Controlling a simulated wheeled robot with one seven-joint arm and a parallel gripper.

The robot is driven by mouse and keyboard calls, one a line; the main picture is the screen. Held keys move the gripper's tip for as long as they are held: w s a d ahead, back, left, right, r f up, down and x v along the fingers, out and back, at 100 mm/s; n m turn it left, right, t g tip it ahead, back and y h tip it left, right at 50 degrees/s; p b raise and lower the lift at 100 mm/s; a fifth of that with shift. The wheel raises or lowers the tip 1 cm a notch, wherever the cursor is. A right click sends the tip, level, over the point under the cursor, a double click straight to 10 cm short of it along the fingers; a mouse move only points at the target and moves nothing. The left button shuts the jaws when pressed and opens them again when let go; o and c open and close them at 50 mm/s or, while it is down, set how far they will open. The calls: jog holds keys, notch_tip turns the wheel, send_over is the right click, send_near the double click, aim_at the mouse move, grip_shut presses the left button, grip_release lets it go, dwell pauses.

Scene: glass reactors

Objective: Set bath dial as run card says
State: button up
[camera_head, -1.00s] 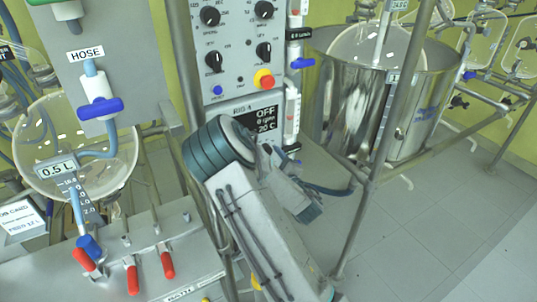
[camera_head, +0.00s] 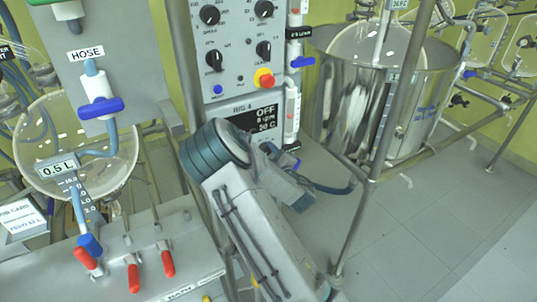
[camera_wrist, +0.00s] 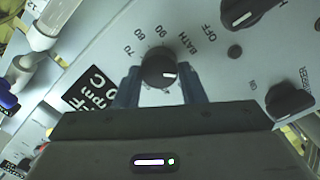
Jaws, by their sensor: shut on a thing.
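In the wrist view, my gripper (camera_wrist: 161,80) is shut on a round black dial (camera_wrist: 158,66), one finger on each side. The dial has a white pointer mark toward its right side. Around it are printed 70, 80 and 90, with BATH to the upper right and OFF farther right.
Beside the dial are a dark display (camera_wrist: 90,92) and two other black knobs (camera_wrist: 290,100). In the head view a grey control panel carries several knobs (camera_head: 214,57) and a red-yellow button (camera_head: 263,78); its display (camera_head: 262,121) reads OFF. A steel vessel (camera_head: 425,95) stands right.

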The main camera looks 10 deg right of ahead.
jog(key=m+b, duration=0.5)
jog(key=m, duration=0.1)
jog(key=shift+d+g, duration=0.1)
jog(key=shift+g, duration=0.2)
jog(key=m+b, duration=0.3)
jog(key=shift+d+m, duration=0.1)
jog(key=shift+m, duration=0.3)
jog(key=m+b, duration=0.1)
jog(key=m, duration=0.1)
jog(key=shift+m+y, duration=0.3)
jog(key=shift+y, duration=0.1)
jog(key=m, duration=0.4)
jog(key=shift+d+r+g, duration=0.1)
jog(key=shift+g, duration=0.3)
jog(key=m+y+p, duration=0.1)
jog(key=m, duration=0.4)
jog(key=shift+p, duration=0.3)
